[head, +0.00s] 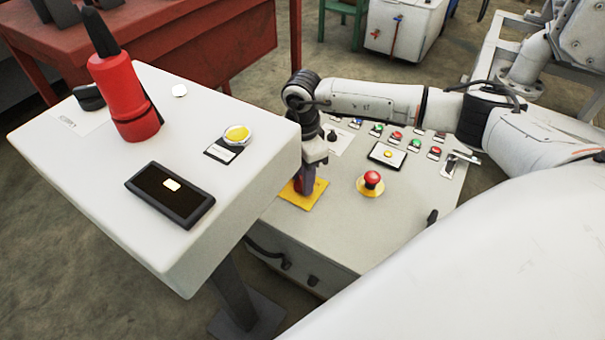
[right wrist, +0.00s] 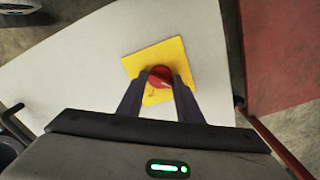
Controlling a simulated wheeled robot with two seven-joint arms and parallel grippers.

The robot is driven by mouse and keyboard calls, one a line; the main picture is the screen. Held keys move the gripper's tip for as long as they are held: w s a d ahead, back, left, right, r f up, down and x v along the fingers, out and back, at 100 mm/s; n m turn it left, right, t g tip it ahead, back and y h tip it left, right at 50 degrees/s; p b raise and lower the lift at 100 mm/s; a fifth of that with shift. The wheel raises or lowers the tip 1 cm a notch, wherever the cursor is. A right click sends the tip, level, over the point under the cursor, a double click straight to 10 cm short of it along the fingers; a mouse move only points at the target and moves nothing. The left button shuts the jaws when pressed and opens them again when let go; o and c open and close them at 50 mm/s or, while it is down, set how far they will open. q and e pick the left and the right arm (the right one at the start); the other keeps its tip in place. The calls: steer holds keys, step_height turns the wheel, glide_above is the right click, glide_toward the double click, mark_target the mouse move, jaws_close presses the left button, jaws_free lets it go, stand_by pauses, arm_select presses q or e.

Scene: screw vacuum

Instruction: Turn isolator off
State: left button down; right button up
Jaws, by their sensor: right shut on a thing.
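The isolator is a red rotary knob (right wrist: 160,77) on a yellow square plate (right wrist: 177,55), on the white control cabinet. In the head view the yellow plate (head: 316,195) shows near the cabinet's left edge, and the red knob (head: 298,186) is mostly hidden by my gripper. My right gripper (head: 306,186) reaches down over it. In the right wrist view its two dark fingers (right wrist: 160,84) are shut on the red knob, one on each side. My left gripper is not in view.
A red emergency button (head: 372,179), a small display (head: 387,154) and several coloured buttons sit on the cabinet top (head: 335,228). A white pedestal panel (head: 95,205) with a red-and-black handle (head: 125,98) stands close on the left. A red bench (head: 190,45) is behind.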

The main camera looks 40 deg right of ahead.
steer(key=shift+w, duration=0.1)
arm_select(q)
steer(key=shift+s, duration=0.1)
arm_select(e)
steer(key=o, duration=1)
steer(key=shift+r, duration=0.35)
arm_select(q)
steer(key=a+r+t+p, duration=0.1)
steer(key=p, duration=0.2)
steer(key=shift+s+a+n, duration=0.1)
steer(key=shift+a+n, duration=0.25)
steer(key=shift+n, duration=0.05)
arm_select(e)
step_height(320, 180, up, 10)
steer(key=shift+f, duration=0.15)
